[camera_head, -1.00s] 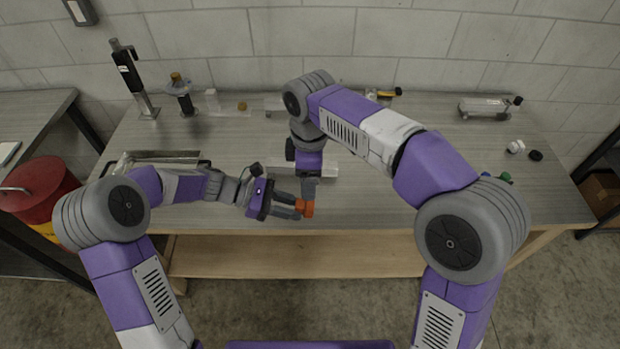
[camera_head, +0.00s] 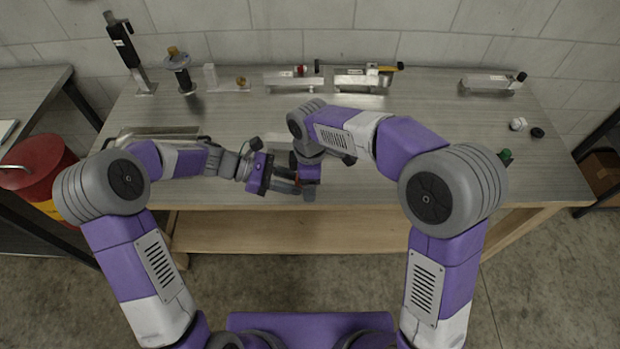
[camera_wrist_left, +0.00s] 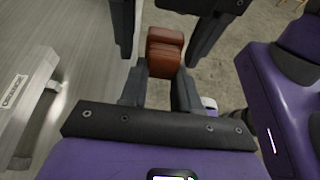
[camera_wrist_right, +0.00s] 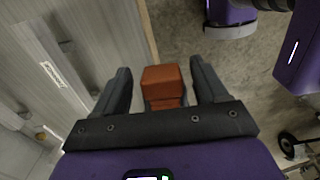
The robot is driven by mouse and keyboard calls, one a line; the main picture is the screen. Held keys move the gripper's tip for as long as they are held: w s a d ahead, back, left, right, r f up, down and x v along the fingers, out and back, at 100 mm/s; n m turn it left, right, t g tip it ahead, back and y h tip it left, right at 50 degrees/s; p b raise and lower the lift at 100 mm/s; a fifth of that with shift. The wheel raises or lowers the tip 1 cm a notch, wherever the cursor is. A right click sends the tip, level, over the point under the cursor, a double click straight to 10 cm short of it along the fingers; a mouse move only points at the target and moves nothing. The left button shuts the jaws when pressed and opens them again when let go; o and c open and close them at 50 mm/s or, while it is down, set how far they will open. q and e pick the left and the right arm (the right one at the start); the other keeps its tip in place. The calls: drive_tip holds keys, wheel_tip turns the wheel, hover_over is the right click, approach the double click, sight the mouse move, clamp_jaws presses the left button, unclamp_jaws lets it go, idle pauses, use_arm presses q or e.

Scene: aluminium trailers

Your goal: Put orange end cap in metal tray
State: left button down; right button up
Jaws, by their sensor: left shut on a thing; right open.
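The orange end cap shows between my left fingers in the left wrist view (camera_wrist_left: 164,52). My left gripper (camera_head: 292,184) is shut on it, just above the front edge of the bench. My right gripper (camera_head: 308,190) points down at the same spot; its fingers are open, one on each side of the cap, with gaps beside it in the right wrist view (camera_wrist_right: 162,80). In the head view the cap is mostly hidden by the grippers. The metal tray (camera_head: 130,139) lies on the bench at left, partly behind my left arm.
Aluminium trailers (camera_head: 288,80) stand along the back of the bench (camera_head: 420,110), with another (camera_head: 490,84) at back right. A black post tool (camera_head: 125,45) stands at back left. A white cap (camera_head: 517,124) and a black one lie at right. A red bin (camera_head: 38,165) stands left.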

drive_tip(key=c, duration=1)
use_arm(q)
drive_tip(key=c, duration=0.7)
unclamp_jaws()
drive_tip(key=shift+c, duration=0.2)
use_arm(e)
drive_tip(key=shift+c, duration=0.6)
use_arm(q)
drive_tip(key=shift+w, duration=0.1)
use_arm(e)
drive_tip(key=shift+s, duration=0.1)
use_arm(q)
drive_tip(key=shift+a, duration=0.15)
